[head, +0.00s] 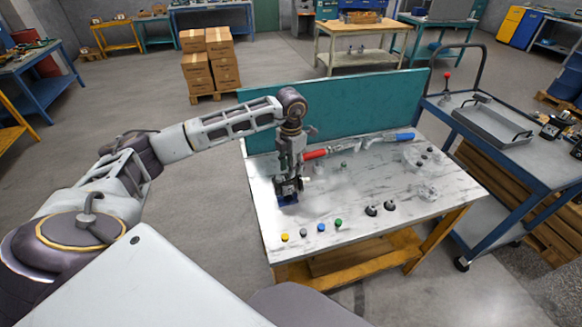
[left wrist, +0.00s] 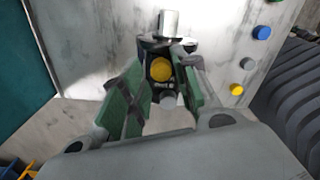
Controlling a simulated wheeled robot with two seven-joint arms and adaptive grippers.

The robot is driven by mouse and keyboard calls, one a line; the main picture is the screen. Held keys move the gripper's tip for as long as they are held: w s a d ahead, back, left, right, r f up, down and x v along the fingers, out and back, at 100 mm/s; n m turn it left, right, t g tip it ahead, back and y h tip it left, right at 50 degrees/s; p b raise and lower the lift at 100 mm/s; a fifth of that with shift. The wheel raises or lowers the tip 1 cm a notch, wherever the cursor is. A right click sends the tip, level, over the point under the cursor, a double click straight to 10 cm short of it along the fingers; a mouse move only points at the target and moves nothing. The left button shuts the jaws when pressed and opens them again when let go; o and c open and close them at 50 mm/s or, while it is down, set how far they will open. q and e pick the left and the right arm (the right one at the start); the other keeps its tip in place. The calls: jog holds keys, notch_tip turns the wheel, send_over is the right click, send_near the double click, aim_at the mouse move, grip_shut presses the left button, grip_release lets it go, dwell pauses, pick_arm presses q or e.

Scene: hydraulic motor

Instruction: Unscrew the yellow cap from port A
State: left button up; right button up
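The hydraulic motor (left wrist: 180,45) is a dark body with a bright metal shaft, standing on the marble-topped table under my left gripper. My left gripper (head: 289,180) is over the motor. In the left wrist view its green-padded fingers (left wrist: 158,92) are apart, with the yellow cap showing between them. I cannot tell whether they touch it. My right gripper is not in view.
Loose yellow (head: 285,237), grey (head: 303,232), blue (head: 321,227) and green (head: 338,223) caps lie along the table's front. A red-handled tool (head: 316,154) and a blue-handled one (head: 404,137) lie behind. A teal panel (head: 350,105) closes the back. A cart (head: 535,170) stands right.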

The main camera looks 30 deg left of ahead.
pick_arm(q)
jog(key=shift+f+m+b, duration=0.1)
jog(key=shift+m+b, duration=0.45)
jog(key=shift+m, duration=1.25)
jog(key=shift+m+b, duration=0.3)
jog(key=shift+m, duration=1)
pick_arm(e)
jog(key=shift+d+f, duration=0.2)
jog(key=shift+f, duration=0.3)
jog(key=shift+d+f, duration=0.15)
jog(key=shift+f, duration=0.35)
pick_arm(q)
jog(key=shift+d, duration=0.1)
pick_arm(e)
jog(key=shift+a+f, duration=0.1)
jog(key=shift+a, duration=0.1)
pick_arm(q)
grip_shut()
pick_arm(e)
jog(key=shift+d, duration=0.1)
pick_arm(q)
jog(key=shift+r+n+p, duration=0.2)
jog(key=shift+n+p, duration=0.1)
jog(key=shift+n, duration=2.6)
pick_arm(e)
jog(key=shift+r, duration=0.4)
